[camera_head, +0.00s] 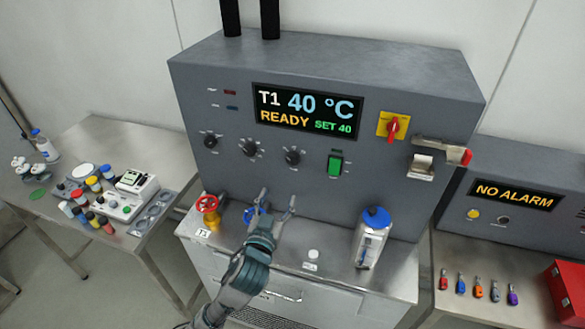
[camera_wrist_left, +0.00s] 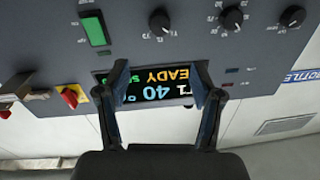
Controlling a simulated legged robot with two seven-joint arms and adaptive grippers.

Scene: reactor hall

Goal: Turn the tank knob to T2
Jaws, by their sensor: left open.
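The grey control cabinet (camera_head: 330,100) has a display (camera_head: 308,112) reading T1, 40 °C, READY, SET 40. Below it are three black knobs: left (camera_head: 211,140), middle (camera_head: 250,148) and right (camera_head: 293,156). My right gripper is not in view.
A green switch (camera_head: 335,165) and red-yellow rotary switch (camera_head: 393,126) are right of the knobs. A red valve wheel (camera_head: 207,203), a blue one (camera_head: 252,214) partly behind my gripper, and a blue-capped bottle (camera_head: 372,240) stand on the ledge. Side tables hold small items.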

